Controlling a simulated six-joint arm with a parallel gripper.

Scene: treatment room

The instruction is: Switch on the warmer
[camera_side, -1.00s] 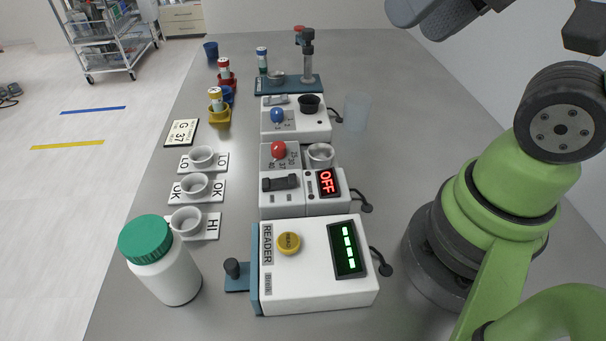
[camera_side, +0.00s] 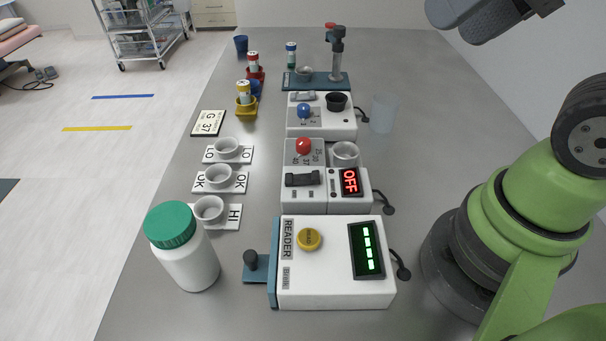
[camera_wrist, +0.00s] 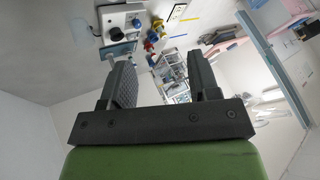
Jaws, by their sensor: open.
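The warmer (camera_side: 345,203) appears to be the white unit in the middle of the row. It has a red knob (camera_side: 303,146) on a grey scale, a black switch (camera_side: 303,179), a pale cup-like well (camera_side: 345,152) and a display (camera_side: 350,181) reading OFF in red. My gripper (camera_side: 540,8) is partly cut off at the top right of the side view, high above the table and well away from the warmer. In the wrist view my gripper (camera_wrist: 162,78) has its two dark fingers wide apart with nothing between them. I cannot make out the warmer clearly there.
In front is the white reader (camera_side: 330,290) with a yellow button and green display. Behind is a white unit with a blue knob (camera_side: 303,110), with a clear cup (camera_side: 383,113) beside it. A green-lidded bottle (camera_side: 188,262) and labelled dishes stand left.

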